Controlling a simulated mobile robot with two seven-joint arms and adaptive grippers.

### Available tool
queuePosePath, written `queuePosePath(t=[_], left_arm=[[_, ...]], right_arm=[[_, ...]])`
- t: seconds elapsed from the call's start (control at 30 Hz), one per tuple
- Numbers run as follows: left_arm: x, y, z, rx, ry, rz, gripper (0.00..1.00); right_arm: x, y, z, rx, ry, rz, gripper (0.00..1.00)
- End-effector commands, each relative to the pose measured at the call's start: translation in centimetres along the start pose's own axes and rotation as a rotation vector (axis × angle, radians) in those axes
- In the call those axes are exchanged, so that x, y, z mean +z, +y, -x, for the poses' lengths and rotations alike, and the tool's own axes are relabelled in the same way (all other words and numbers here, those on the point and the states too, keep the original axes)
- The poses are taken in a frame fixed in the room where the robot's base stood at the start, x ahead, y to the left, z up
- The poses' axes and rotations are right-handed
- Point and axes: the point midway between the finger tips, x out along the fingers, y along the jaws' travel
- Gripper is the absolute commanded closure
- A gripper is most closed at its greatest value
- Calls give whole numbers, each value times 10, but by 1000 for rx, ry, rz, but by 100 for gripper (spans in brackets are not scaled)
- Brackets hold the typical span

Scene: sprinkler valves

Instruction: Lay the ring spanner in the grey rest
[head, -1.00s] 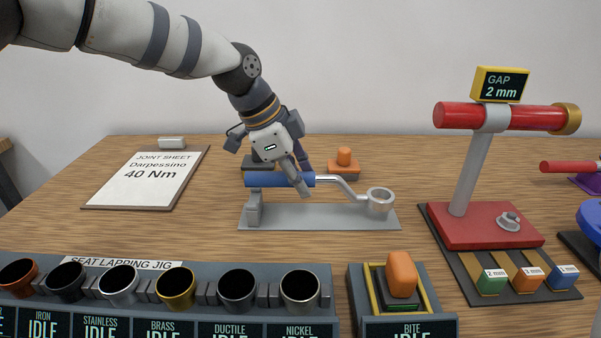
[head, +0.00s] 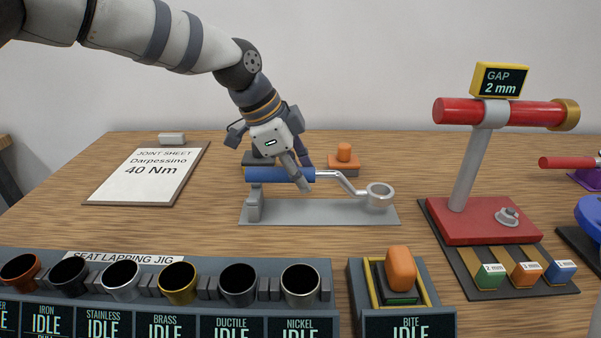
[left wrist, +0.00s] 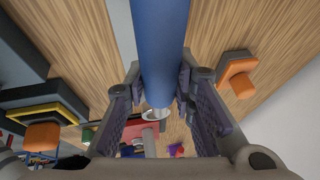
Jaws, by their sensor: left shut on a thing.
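The ring spanner has a blue handle (head: 272,175), a cranked silver neck and a silver ring (head: 380,194). It lies level along the grey rest (head: 315,214), a flat plate with a short upright at its left end. The handle's left part is over that upright, and the ring is at the plate's right end. I cannot tell whether they touch. My left gripper (head: 302,180) is shut on the handle near its right end. In the left wrist view the blue handle (left wrist: 160,50) runs between the fingers (left wrist: 160,105). My right gripper is not in view.
The seat lapping jig (head: 215,262) with several cups stands in front, beside an orange-topped bite unit (head: 400,268). A red gap stand (head: 485,222) is at the right. An orange block (head: 343,158) stands behind the rest. A joint sheet (head: 148,176) lies at the left.

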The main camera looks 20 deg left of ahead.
Motion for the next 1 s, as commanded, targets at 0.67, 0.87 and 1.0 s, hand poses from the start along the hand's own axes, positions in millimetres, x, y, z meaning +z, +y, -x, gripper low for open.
queuePosePath(t=[0.67,0.87,1.0], left_arm=[[7,3,-17,-1,1,0,100],[10,5,-24,-1,2,0,100],[10,4,-24,-2,2,0,53]], right_arm=[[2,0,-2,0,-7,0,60],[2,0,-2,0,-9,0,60],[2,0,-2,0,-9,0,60]])
